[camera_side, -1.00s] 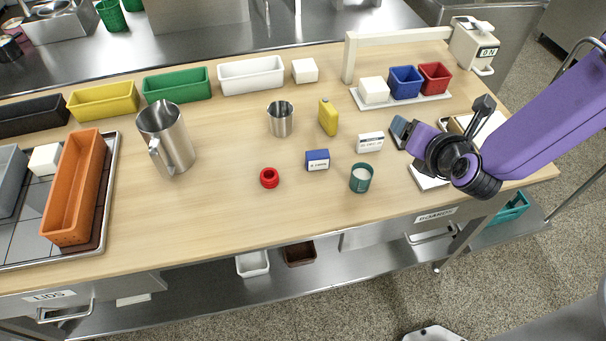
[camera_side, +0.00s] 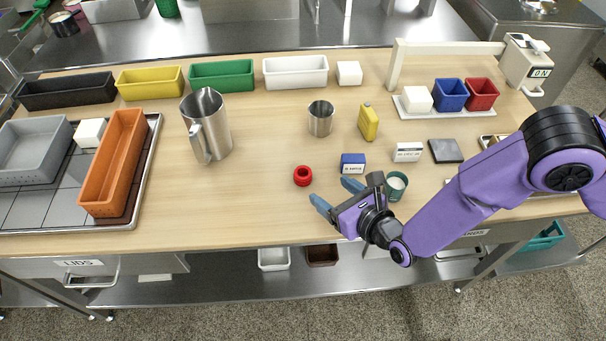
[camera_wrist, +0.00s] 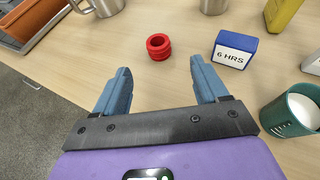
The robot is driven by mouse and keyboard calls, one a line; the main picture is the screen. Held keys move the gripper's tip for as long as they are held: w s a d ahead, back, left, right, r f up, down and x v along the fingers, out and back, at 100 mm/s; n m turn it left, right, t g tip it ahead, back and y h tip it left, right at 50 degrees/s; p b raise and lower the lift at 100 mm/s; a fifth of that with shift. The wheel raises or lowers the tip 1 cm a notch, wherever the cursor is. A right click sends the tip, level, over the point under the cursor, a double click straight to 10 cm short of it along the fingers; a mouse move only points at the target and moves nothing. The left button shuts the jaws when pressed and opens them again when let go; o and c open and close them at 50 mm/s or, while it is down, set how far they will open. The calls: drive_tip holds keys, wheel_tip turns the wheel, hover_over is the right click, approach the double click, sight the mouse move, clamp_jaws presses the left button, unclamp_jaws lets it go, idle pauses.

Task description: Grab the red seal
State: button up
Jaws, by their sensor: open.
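The red seal (camera_side: 303,176) is a small ringed piece standing on the wooden table, left of the blue block. It also shows in the wrist view (camera_wrist: 158,46), beyond my fingertips and roughly midway between them. My gripper (camera_side: 333,194) is open and empty, with two blue fingers. It is at the front of the table, a little to the near right of the seal and apart from it. In the wrist view my gripper (camera_wrist: 160,78) has its fingers spread wide, with bare table between them.
A blue block marked "6 HRS" (camera_wrist: 234,48) and a green cup with white contents (camera_wrist: 292,110) stand right of my gripper. A steel cup (camera_side: 320,119), steel jug (camera_side: 207,127) and yellow flask (camera_side: 368,122) stand farther back. Table left of the seal is clear.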

sight(303, 172)
drive_tip(key=x, duration=0.6)
drive_tip(key=shift+w+a+f, duration=0.1)
drive_tip(key=shift+w+a, duration=0.05)
drive_tip(key=shift+w, duration=0.1)
drive_tip(key=shift+x, duration=2.7)
drive_tip(key=shift+a, duration=0.2)
drive_tip(key=c, duration=1)
